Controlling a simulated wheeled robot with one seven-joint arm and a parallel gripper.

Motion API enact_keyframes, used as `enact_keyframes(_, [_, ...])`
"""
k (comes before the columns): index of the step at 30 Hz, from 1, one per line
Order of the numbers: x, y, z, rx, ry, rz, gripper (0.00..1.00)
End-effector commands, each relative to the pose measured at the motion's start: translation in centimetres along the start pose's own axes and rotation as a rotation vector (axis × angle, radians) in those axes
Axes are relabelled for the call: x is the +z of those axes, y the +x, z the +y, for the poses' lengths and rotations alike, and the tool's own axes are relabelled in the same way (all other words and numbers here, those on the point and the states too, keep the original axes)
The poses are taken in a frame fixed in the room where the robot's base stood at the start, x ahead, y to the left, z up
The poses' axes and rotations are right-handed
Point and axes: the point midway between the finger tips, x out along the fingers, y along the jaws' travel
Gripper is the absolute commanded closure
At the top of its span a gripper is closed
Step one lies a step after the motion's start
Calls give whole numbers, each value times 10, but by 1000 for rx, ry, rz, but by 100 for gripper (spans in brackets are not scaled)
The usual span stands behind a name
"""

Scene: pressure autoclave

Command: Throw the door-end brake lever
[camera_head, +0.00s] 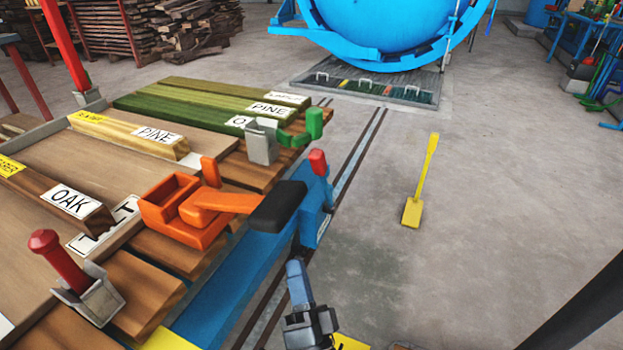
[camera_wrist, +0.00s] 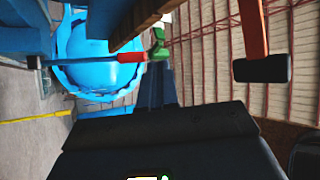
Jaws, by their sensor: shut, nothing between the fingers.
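A short upright lever with a red grip (camera_head: 318,162) stands on a blue bracket at the cart's side, toward the autoclave end; I take it as the door-end brake lever. Its red grip also shows in the wrist view (camera_wrist: 131,57), lying sideways in the picture. My gripper (camera_head: 294,266) is shut and empty, low beside the cart's blue side rail. It is nearer the camera than the lever and apart from it. In the wrist view my gripper (camera_wrist: 160,112) is a dark block filling the lower part, with the lever beyond it.
An orange lever with a black grip (camera_head: 278,206) juts over the cart edge between my gripper and the red grip. A green clamp (camera_head: 314,123) sits farther along. The blue autoclave (camera_head: 385,30) stands behind. A yellow shovel (camera_head: 421,185) lies on open floor to the right.

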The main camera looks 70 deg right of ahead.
Motion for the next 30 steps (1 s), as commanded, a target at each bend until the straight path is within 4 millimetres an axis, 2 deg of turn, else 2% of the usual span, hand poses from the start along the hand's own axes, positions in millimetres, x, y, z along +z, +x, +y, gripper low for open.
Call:
enact_keyframes(1, [5, 11, 5, 19, 24, 58, 100])
enact_keyframes(6, [16, 36, 24, 89, 92, 248, 100])
enact_keyframes(13, [27, 62, 44, 166, 143, 463, 100])
enact_keyframes(19, [30, 72, 51, 198, 156, 556, 100])
enact_keyframes(30, [30, 73, 52, 203, 157, 572, 100])
